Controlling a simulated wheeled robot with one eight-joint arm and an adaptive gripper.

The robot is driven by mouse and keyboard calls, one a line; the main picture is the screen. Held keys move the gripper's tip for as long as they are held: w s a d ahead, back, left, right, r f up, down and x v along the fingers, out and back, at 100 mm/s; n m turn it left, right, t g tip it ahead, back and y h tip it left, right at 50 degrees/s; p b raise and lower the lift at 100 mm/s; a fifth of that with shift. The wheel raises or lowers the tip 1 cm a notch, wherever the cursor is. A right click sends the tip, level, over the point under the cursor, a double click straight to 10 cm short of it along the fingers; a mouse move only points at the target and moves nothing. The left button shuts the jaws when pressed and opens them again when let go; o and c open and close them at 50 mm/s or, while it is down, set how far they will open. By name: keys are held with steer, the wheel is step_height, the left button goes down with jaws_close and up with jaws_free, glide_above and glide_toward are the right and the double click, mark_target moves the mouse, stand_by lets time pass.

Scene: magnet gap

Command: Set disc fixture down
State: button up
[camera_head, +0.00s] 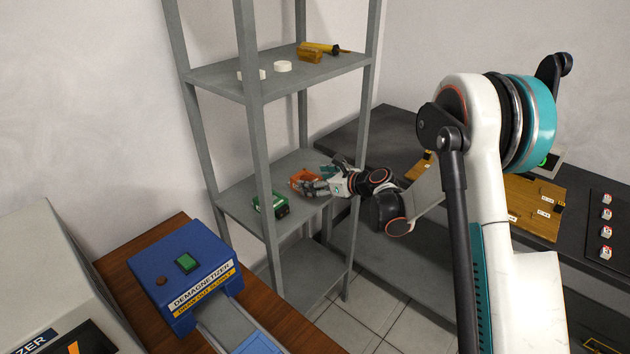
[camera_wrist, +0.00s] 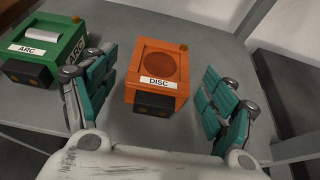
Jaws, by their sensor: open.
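The orange disc fixture (camera_wrist: 150,68) sits on the grey shelf, its white DISC label facing my gripper in the wrist view. It also shows on the middle shelf in the head view (camera_head: 303,178), partly covered by my gripper. My gripper (camera_wrist: 158,100) is open, with one finger on each side of the disc fixture and a visible gap on both sides. In the head view, my gripper (camera_head: 318,186) reaches into the shelf from the right. The fixture's underside is hidden.
A green ARC fixture (camera_wrist: 44,50) stands left of my gripper on the same shelf. Grey shelf posts (camera_head: 258,150) rise close by. The upper shelf (camera_head: 225,82) holds white discs and a yellow tool. A blue demagnetizer (camera_head: 185,270) stands front left. A dark bench (camera_head: 575,190) is at right.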

steer(key=p+v, duration=0.4)
steer(key=v, duration=0.8)
step_height(320, 180, up, 20)
steer(key=w+d+m+t+h, duration=0.2)
steer(key=m+t, duration=0.4)
steer(key=m, duration=0.4)
steer(key=s+d+r+m+t+h, duration=0.3)
steer(key=s+d+r+m+h, duration=0.4)
steer(key=r+m, duration=0.55)
steer(key=s+d+f+m+g+h, duration=0.2)
steer(key=s+f+m, duration=0.1)
steer(key=s+m, duration=0.3)
steer(key=s+d+f+m+g+h, duration=0.25)
steer(key=s+m, duration=0.25)
steer(key=m, duration=0.3)
steer(key=s+a+f+m+g+y, duration=0.2)
steer(key=s+f, duration=0.4)
steer(key=s, duration=0.4)
steer(key=s+a+f+m+g+y, duration=0.2)
steer(key=s+a+f+m+g, duration=0.3)
steer(key=s, duration=0.5)
steer(key=shift+f+m, duration=0.75)
steer(key=shift+f, duration=0.05)
